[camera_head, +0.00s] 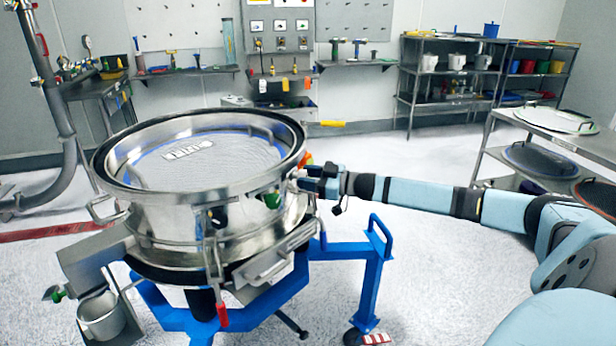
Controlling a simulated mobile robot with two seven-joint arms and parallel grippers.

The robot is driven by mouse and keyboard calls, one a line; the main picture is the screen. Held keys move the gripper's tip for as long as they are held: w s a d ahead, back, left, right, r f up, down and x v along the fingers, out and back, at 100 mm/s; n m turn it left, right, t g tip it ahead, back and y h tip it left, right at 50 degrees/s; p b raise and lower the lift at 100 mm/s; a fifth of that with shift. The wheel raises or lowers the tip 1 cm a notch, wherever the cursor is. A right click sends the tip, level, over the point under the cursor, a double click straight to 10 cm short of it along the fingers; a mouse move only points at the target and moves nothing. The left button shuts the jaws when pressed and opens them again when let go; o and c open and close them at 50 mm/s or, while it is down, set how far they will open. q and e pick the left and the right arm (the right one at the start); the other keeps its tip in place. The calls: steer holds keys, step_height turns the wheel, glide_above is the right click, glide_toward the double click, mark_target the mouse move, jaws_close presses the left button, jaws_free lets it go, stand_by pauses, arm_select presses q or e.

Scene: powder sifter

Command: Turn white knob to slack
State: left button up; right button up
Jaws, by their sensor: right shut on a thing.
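The round steel powder sifter (150,222) stands in the left half of the head view, with a mesh screen (215,163) inside its rim. My right gripper (300,180) reaches in from the right and is at the sifter's right side, just below the rim. It is shut on a small pale piece at the sifter's wall, which appears to be the white knob; the fingers mostly hide it, so its turn cannot be read. A green knob (271,200) sits just left of my gripper. My left gripper is not in view.
A blue wheeled frame (371,285) carries the sifter. A red-tipped handle (222,316) hangs at its front, and a yellow handle (332,123) sticks out behind. A steel pot (101,318) is at lower left. A rack with round screens (555,120) stands right. The floor between is clear.

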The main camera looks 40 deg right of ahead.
arm_select(q)
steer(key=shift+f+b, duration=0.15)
steer(key=shift+b, duration=0.2)
arm_select(e)
steer(key=n, duration=1.6)
steer(key=shift+f, duration=0.15)
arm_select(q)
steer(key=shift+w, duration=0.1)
arm_select(e)
steer(key=shift+n, duration=0.4)
steer(key=o, duration=0.9)
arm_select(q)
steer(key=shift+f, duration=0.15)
